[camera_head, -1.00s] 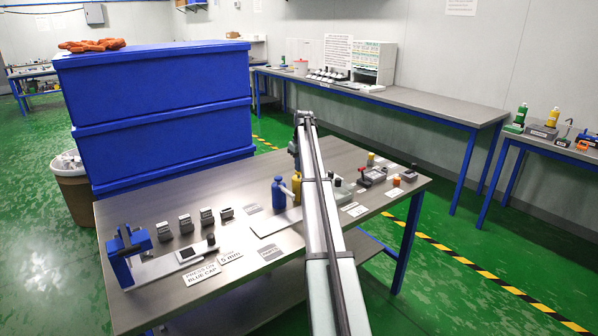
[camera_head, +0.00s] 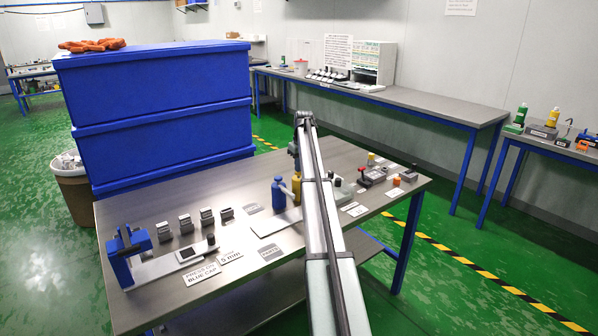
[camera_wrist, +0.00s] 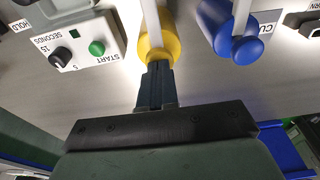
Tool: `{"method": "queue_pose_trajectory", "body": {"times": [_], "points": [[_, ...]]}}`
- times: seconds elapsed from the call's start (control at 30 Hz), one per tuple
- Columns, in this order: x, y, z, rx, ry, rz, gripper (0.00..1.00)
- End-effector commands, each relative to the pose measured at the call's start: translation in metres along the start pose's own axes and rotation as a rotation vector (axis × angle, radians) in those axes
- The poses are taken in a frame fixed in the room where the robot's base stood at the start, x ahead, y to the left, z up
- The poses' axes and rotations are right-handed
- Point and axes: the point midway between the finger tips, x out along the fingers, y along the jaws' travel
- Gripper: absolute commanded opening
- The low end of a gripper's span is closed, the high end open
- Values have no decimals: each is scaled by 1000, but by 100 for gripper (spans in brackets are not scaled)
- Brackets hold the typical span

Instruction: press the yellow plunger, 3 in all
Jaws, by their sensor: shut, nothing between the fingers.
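The yellow plunger (camera_wrist: 158,48) shows in the wrist view with a pale spout across its top. In the head view its yellow body (camera_head: 297,184) stands on the bench, partly beside my arm. My gripper (camera_wrist: 157,72) is shut and empty. Its fingertips overlap the near edge of the yellow top in the wrist view; I cannot tell whether they touch it. In the head view the fingers are hard to make out behind my arm. A blue plunger (camera_wrist: 238,35) stands to the right of the yellow one; it also shows in the head view (camera_head: 279,193).
A timer box with a green START button (camera_wrist: 97,48) and black knob (camera_wrist: 60,56) lies left of the yellow plunger in the wrist view. A blue press stand (camera_head: 126,255) and several grey blocks occupy the bench's left side. Orange and red-topped devices stand at the right.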

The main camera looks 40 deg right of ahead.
Motion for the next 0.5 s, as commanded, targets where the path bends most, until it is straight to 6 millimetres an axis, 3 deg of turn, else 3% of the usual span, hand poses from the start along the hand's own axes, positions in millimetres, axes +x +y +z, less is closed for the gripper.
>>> {"method": "queue_pose_trajectory", "body": {"times": [0.5], "points": [[-29,0,-5,0,0,0,0]]}}
